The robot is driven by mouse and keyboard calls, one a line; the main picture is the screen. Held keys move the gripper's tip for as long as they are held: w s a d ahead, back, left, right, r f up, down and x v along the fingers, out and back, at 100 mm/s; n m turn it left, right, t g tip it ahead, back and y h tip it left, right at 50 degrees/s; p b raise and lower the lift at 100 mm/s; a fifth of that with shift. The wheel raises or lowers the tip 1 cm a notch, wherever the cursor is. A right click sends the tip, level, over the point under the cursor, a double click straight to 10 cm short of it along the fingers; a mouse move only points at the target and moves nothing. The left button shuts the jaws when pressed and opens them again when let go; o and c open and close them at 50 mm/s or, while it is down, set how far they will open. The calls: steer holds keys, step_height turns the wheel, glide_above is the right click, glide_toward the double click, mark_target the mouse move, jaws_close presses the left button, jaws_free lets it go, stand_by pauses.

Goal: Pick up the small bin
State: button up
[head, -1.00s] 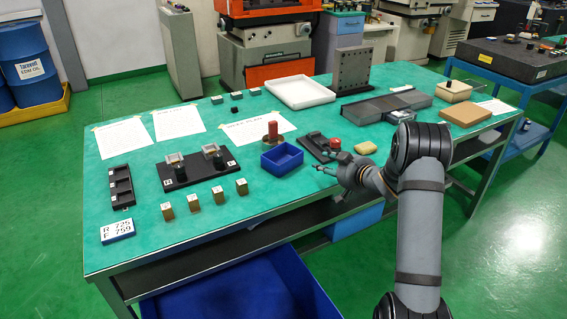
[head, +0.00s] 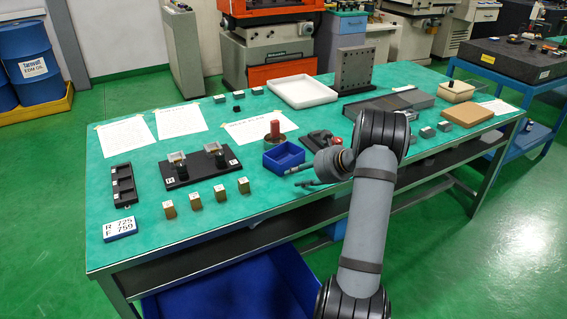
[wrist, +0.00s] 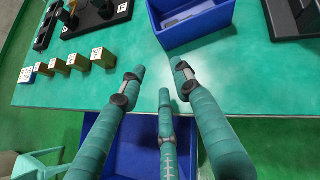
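The small blue bin (head: 284,168) sits upright on the green table top (head: 150,224), near its front edge. It also shows at the top of the wrist view, its front wall (wrist: 208,32) facing my fingers. Something flat and greyish lies inside it. My gripper (head: 294,178) is just in front of the bin, over the table's front edge. In the wrist view my gripper (wrist: 158,74) has its three fingers spread, with nothing between them. The fingertips look short of the bin and apart from it.
Left of the bin stand small brass blocks (head: 206,194) and a black fixture (head: 201,169). A red-topped cylinder (head: 275,130) is behind it, and a dark fixture (head: 318,139) to the right. A large blue bin (head: 232,288) lies below the table.

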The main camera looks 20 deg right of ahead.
mark_target(271, 172)
steer(key=w+m+t, duration=0.1)
steer(key=w+a+r+m+t, duration=0.1)
steer(key=w+m+t+b, duration=0.1)
steer(key=w, duration=0.1)
steer(key=shift+w+a+r+m+y, duration=0.1)
steer(key=shift+a+r+m+y, duration=0.1)
steer(key=shift+r+m+y, duration=0.1)
steer(key=x, duration=0.4)
steer(key=shift+w+r, duration=0.1)
steer(key=shift+w, duration=0.15)
steer(key=p+x, duration=0.1)
steer(key=x, duration=0.4)
steer(key=shift+w+f, duration=0.2)
steer(key=shift+w, duration=0.1)
steer(key=shift+c, duration=0.5)
jaws_close()
